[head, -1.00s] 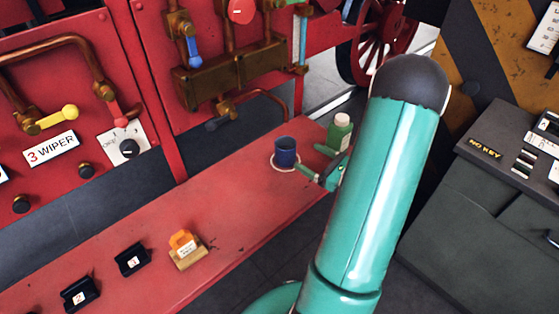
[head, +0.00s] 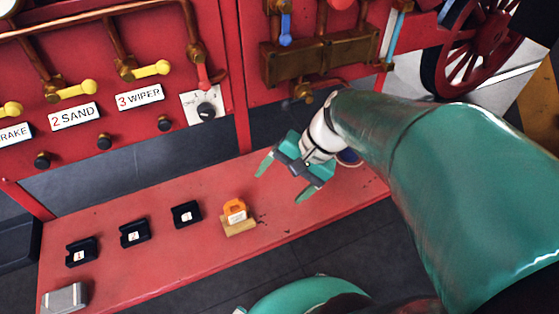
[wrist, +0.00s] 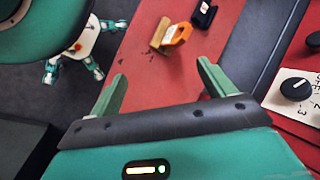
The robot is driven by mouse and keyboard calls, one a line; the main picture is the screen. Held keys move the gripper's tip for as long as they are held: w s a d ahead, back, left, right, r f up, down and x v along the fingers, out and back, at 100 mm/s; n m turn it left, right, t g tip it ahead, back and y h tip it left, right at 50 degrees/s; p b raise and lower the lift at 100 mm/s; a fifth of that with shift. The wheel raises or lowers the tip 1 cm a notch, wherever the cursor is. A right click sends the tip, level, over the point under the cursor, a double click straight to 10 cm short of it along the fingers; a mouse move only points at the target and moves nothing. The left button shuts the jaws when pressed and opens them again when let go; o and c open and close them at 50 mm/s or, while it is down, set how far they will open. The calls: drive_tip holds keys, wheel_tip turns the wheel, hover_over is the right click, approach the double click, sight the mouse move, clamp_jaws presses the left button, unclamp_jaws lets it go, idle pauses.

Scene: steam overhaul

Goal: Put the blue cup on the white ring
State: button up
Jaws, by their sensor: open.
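The blue cup (head: 349,159) shows only as a small sliver below my arm in the head view; most of it is hidden. The white ring cannot be made out clearly there, and neither cup nor ring shows in the wrist view. My gripper (head: 285,180) is open and empty above the red bench, to the left of the cup and apart from it. Its spread green fingers also show in the wrist view (wrist: 160,75), with nothing between them.
An orange piece on a wooden block (head: 237,219) sits on the red bench (head: 160,263), below and left of my gripper. Several black numbered holders (head: 134,233) stand farther left. A red panel with yellow levers (head: 150,69) rises behind the bench.

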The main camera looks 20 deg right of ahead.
drive_tip(key=s+a+r+n+t+h, duration=0.1)
drive_tip(key=s+r+n+t+h, duration=0.2)
drive_tip(key=r+n+h, duration=0.2)
wheel_tip(320, 180, up, 2)
drive_tip(key=n, duration=0.3)
drive_tip(key=shift+a+r+n+t+h, duration=0.15)
drive_tip(key=shift+a+n+t+h, duration=0.05)
drive_tip(key=shift+n+t+h, duration=0.1)
drive_tip(key=shift+c, duration=0.4)
